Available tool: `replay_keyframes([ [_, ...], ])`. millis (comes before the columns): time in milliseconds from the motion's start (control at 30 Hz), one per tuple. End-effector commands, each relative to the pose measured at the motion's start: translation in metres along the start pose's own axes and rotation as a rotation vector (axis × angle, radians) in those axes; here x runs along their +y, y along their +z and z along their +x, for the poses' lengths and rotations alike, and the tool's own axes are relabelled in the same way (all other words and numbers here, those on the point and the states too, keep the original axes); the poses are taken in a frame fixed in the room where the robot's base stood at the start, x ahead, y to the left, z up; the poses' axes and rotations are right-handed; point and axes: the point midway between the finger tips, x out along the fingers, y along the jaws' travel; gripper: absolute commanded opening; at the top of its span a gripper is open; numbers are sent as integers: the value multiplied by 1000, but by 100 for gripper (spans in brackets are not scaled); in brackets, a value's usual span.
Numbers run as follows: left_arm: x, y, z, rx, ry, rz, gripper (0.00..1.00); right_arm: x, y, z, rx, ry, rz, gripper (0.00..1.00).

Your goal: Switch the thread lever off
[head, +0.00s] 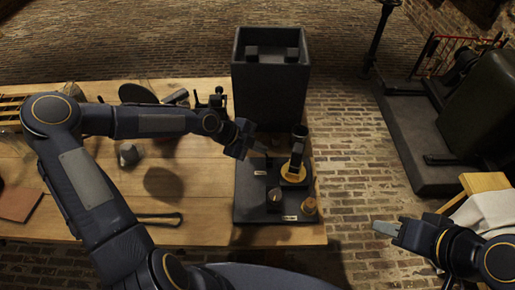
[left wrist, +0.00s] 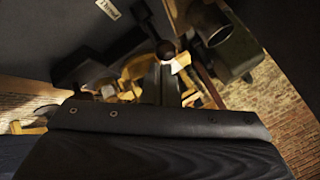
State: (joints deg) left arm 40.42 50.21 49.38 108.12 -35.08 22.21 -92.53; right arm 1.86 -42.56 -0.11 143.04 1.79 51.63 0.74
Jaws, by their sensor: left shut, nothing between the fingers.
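A black control panel (head: 246,205) lies on the wooden table's right end. It carries a dark upright part in a yellow ring (head: 293,172), a grey-topped knob (head: 274,196) and small pale labels. The left wrist view shows a label (left wrist: 108,8) that seems to read "Thread", and a dark round-ended lever (left wrist: 166,50) just past my fingers. My left gripper (head: 262,149) is shut and empty above the panel's back left part, hiding some of it; whether it touches the lever I cannot tell. My right gripper (head: 384,228) hangs off the table's right side, its fingers too small to judge.
A tall black open box (head: 270,95) stands right behind the panel. A small brass part (head: 309,205) sits at the panel's front right corner. A black-handled tool (head: 158,218) and a brown block (head: 20,203) lie on the table.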

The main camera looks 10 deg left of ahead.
Motion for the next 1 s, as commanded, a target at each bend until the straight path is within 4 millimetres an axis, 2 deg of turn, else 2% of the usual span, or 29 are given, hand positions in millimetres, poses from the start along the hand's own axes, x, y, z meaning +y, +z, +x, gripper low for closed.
replay_keyframes([
  [33, 3, 5, 2, -4, 2, -2, 0, 2, 2, 4, 0, 0, 0, 36],
  [367, 2, 4, -1, -4, 2, -3, 0, 0, 0, 0, 0, 0, 0, 36],
  [700, 3, 8, -14, -4, 2, -3, 0, -3, -3, -6, 0, 0, 0, 36],
  [1000, 3, 8, -14, -3, 3, -2, 0, -3, -3, -6, 0, 0, 0, 36],
])
